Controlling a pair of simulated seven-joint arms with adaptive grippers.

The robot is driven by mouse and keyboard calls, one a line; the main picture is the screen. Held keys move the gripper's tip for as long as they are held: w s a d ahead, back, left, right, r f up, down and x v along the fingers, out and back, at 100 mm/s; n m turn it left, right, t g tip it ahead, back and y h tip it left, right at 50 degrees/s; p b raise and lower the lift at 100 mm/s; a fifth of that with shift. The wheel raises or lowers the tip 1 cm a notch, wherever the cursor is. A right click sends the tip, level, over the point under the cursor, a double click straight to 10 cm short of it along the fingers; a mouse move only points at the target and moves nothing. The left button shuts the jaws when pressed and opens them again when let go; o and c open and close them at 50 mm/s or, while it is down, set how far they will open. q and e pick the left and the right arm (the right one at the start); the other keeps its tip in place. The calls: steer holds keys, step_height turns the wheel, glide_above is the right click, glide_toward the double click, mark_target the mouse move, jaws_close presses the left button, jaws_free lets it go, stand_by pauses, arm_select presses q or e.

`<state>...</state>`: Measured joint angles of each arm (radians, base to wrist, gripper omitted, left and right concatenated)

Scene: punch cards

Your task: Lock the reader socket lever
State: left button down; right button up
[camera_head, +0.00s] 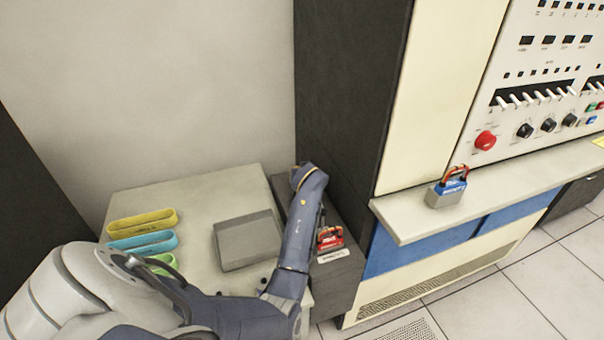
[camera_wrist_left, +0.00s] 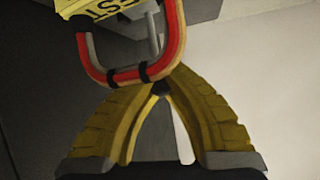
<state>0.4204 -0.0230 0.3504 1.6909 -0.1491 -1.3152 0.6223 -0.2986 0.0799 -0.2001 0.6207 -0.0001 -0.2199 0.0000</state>
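In the left wrist view, a yellow padlock (camera_wrist_left: 100,10) with upside-down black lettering has a red shackle (camera_wrist_left: 172,50). My left gripper (camera_wrist_left: 160,88) has its olive fingertips together at the bend of that shackle and appears to pinch it. A thin grey post (camera_wrist_left: 152,35) shows within the shackle's outline; I cannot tell whether the shackle is around it. In the head view, my left arm reaches over a dark grey box (camera_head: 335,287) and hides the gripper and yellow padlock. A red padlock-like piece (camera_head: 330,238) sits on this box beside the arm. My right gripper is out of view.
A blue padlock (camera_head: 448,190) with an orange-red shackle stands on the console ledge (camera_head: 408,218). Yellow (camera_head: 142,223), blue (camera_head: 143,243) and green trays and a grey block (camera_head: 247,241) are on the pale cabinet top (camera_head: 215,190). A dark cabinet wall (camera_head: 345,80) rises behind the box.

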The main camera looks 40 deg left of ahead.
arm_select(q)
steer(key=shift+s+a+r, duration=0.1)
steer(key=shift+a, duration=0.05)
steer(key=c, duration=1.7)
jaws_free()
steer(key=shift+s+r, duration=0.1)
steer(key=shift+s, duration=0.05)
steer(key=o, duration=0.5)
steer(key=shift+c, duration=0.2)
steer(key=shift+v, duration=3.55)
steer(key=shift+d, duration=0.25)
